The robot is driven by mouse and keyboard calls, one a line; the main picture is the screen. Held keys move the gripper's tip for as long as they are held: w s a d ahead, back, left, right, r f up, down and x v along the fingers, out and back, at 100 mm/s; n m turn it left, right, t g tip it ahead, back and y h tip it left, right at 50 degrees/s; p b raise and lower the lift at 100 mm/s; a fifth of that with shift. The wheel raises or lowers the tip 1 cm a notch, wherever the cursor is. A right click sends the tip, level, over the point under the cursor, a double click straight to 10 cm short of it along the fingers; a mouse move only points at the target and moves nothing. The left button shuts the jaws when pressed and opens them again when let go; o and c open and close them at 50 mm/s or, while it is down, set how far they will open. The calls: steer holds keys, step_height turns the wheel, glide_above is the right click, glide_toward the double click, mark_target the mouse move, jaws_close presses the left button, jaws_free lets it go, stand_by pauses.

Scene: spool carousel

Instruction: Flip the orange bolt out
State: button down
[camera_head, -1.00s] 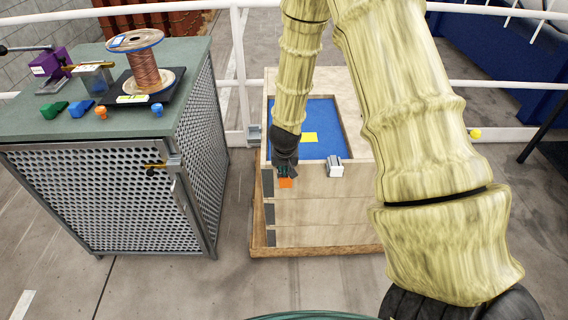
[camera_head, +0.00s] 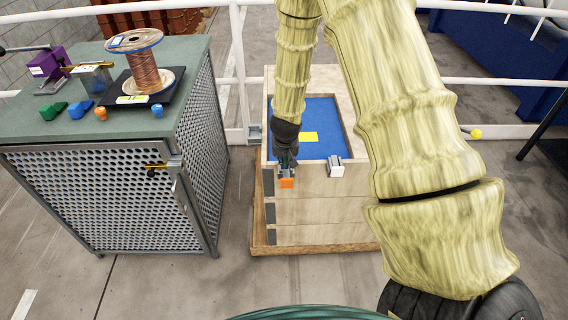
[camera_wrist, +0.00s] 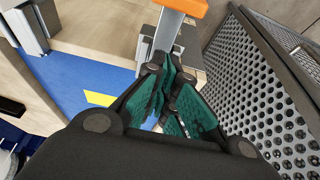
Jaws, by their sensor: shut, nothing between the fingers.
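The orange bolt (camera_head: 287,183) is on the front face of the wooden crate, below the crate's top edge. In the wrist view the orange part (camera_wrist: 186,5) shows at the top edge, on the end of a grey metal bar (camera_wrist: 168,32). My gripper (camera_head: 286,162) is at the crate's front edge, just above the orange part. In the wrist view my gripper (camera_wrist: 172,88) has its green fingers close together, beside the grey bar and with nothing seen between them. Whether the fingertips touch the bar I cannot tell.
The wooden crate (camera_head: 320,210) has a blue inside (camera_head: 325,140) with a yellow patch. A grey and white latch (camera_head: 336,167) sits to the right on its front edge. A green-topped perforated cabinet (camera_head: 110,200) with a copper spool (camera_head: 145,72) stands left. White railings run behind.

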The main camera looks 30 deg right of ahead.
mark_target(285, 176)
steer(key=b+v, duration=0.1)
steer(key=v, duration=0.8)
steer(key=shift+s+f, duration=0.1)
stand_by(0.5)
